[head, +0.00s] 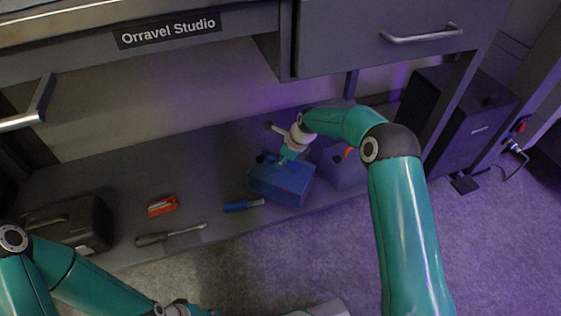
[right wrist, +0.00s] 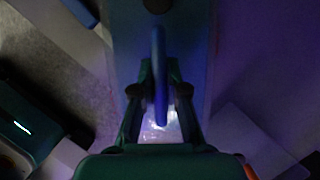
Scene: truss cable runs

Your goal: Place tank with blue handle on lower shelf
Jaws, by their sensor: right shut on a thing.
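The blue tank (head: 280,184) is at the lower shelf (head: 110,185), near its front edge; I cannot tell whether its base rests on the shelf or hangs just above it. My right gripper (head: 284,160) is above the tank, shut on its blue handle. In the right wrist view the blue handle (right wrist: 160,75) runs between the two fingers of my right gripper (right wrist: 160,92), with the tank body (right wrist: 190,45) beyond. My left arm shows at the bottom left of the head view, but its fingers are out of frame.
A second tank (head: 340,168) with an orange handle stands close to the right. A blue-handled tool (head: 243,205), a screwdriver (head: 170,235), a red tool (head: 162,206) and a dark case (head: 75,222) lie to the left. The drawer unit (head: 380,35) overhangs the shelf.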

